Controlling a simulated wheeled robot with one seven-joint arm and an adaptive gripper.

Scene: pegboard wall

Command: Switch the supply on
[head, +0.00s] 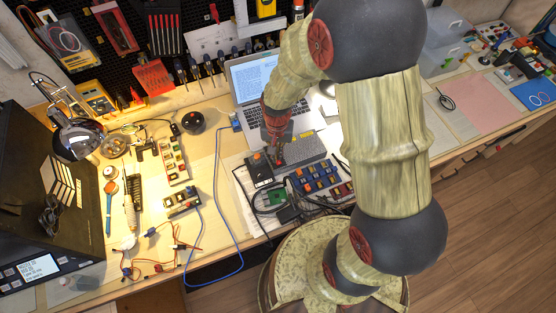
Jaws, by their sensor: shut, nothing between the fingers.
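A small black box (259,171) with an orange-red part on its top stands on the workbench near the middle of the head view; it may be the supply, but its markings are too small to read. A grey box (303,148) stands just right of it. My gripper (278,161) points down at the right edge of the black box, close to both boxes. Its fingers are shut and empty. I cannot tell whether it touches either box. The switch and its position cannot be made out.
Blue terminal blocks (317,177), a green circuit board (277,197) and black cables lie in front of the boxes. An open laptop (254,78) stands behind. A blue cable (216,190) crosses the bench at left. A pink mat (487,101) lies clear at right.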

